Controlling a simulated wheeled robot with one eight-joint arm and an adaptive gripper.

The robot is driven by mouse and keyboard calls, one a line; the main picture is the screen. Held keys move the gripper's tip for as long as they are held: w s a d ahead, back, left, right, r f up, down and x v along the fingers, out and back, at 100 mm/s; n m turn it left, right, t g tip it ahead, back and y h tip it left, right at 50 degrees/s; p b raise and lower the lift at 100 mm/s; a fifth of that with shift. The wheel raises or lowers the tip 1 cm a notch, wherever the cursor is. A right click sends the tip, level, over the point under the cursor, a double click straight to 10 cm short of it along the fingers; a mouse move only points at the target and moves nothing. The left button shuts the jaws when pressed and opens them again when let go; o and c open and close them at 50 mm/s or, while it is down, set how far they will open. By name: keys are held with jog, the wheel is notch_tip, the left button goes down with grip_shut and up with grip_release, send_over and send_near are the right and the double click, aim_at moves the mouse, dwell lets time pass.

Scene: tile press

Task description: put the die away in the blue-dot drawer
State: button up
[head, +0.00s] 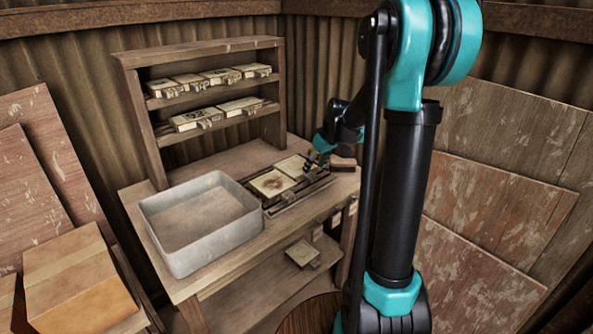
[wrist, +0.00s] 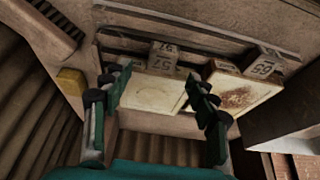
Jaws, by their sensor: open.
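Two square dies lie side by side on the bench: a pale, nearly plain die (head: 292,166) and a die with a brown pattern (head: 271,184). My gripper (head: 318,163) is open at the pale die's right edge. In the wrist view my gripper (wrist: 163,88) has its fingers apart, either side of the pale die (wrist: 152,95), with no visible grip on it. Its metal tag seems to read 57. The brown-patterned die (wrist: 240,95) lies to the right in that view. No blue dot can be made out, so I cannot tell which drawer carries it.
A grey metal tray (head: 203,224) stands left of the dies. A wooden rack (head: 203,100) behind holds several dies on two shelves. Another die (head: 302,252) sits below the bench top. A yellowish block (wrist: 72,82) is left of my fingers. A cardboard box (head: 75,280) stands front left.

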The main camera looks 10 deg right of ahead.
aim_at(311, 175)
jog(key=shift+s+x, duration=0.1)
jog(key=shift+x, duration=1.05)
jog(key=shift+s+x, duration=0.15)
jog(key=shift+x, duration=0.95)
jog(key=shift+f, duration=0.1)
grip_shut()
